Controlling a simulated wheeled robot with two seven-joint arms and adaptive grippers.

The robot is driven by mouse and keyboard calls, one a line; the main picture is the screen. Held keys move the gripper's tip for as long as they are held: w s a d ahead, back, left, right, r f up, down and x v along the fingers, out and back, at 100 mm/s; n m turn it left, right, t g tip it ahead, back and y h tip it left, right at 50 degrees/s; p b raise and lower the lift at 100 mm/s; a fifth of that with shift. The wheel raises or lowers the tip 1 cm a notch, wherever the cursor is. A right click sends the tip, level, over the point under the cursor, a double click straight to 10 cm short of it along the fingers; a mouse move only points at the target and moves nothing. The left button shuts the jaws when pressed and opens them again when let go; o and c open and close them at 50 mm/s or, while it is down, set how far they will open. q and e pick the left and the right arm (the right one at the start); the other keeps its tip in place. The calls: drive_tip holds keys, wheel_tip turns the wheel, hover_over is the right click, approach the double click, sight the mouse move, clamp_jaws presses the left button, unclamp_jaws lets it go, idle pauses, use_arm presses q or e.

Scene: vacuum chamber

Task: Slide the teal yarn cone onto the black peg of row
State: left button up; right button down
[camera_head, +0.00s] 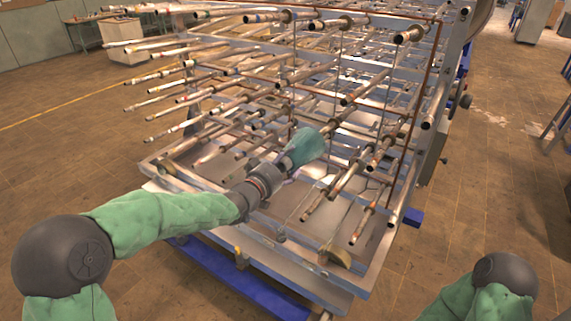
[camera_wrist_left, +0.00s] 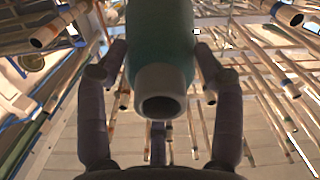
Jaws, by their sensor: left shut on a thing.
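The teal yarn cone (camera_head: 307,147) is at the front of the rack, held by my left gripper (camera_head: 284,166). In the left wrist view the cone (camera_wrist_left: 160,35) lies between the two dark fingers, which press on its sides. Its pale hollow end (camera_wrist_left: 160,92) faces the wrist camera. The cone's far end points away into the rack and up to the right. Many pegs stick out of the rack, such as one by the cone (camera_head: 345,180). I cannot tell which is the black peg, or whether the cone touches any. My right gripper is out of the picture.
The metal rack (camera_head: 290,50) has rows of long pegs around the cone on several sides. Its lower frame (camera_head: 290,262) has a blue beam (camera_head: 240,285) below. A brown cable (camera_head: 415,105) hangs down the right side. The floor to the right (camera_head: 490,180) is clear.

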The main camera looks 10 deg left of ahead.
use_arm(q)
drive_tip(key=shift+b+x, duration=0.35)
drive_tip(key=shift+x, duration=1.95)
drive_tip(key=shift+r, duration=0.1)
drive_tip(key=shift+b, duration=0.65)
idle(0.6)
drive_tip(key=shift+w+d, duration=0.1)
drive_tip(key=shift+w, duration=0.1)
drive_tip(key=shift+x, duration=2.25)
drive_tip(key=shift+w, duration=0.2)
